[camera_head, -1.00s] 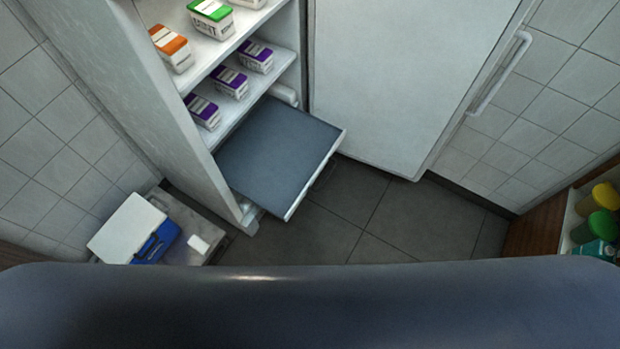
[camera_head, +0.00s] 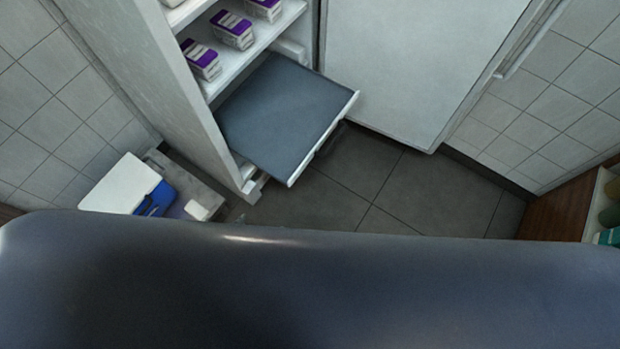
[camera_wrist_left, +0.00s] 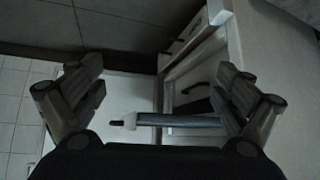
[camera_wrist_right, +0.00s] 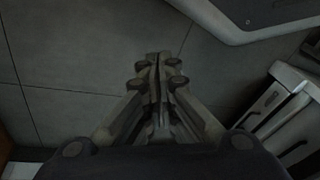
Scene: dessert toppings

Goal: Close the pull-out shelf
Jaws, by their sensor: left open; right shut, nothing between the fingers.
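The pull-out shelf (camera_head: 285,112) is a flat dark-grey tray with a pale front edge. It sticks out of the bottom of the tall white cabinet (camera_head: 150,75) in the head view, with a dark handle (camera_head: 328,141) under its front edge. In the left wrist view, my left gripper (camera_wrist_left: 163,92) has its fingers spread wide. A grey bar with a pale end (camera_wrist_left: 178,120) shows between and beyond them, perhaps the shelf edge-on; contact cannot be told. My right gripper (camera_wrist_right: 157,62) is shut and empty over the floor tiles. My own body hides both grippers in the head view.
A white cabinet door (camera_head: 410,65) stands at the right. A white-and-blue box (camera_head: 122,184) sits left of the cabinet. Dark floor (camera_head: 400,185) is clear in front of the shelf.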

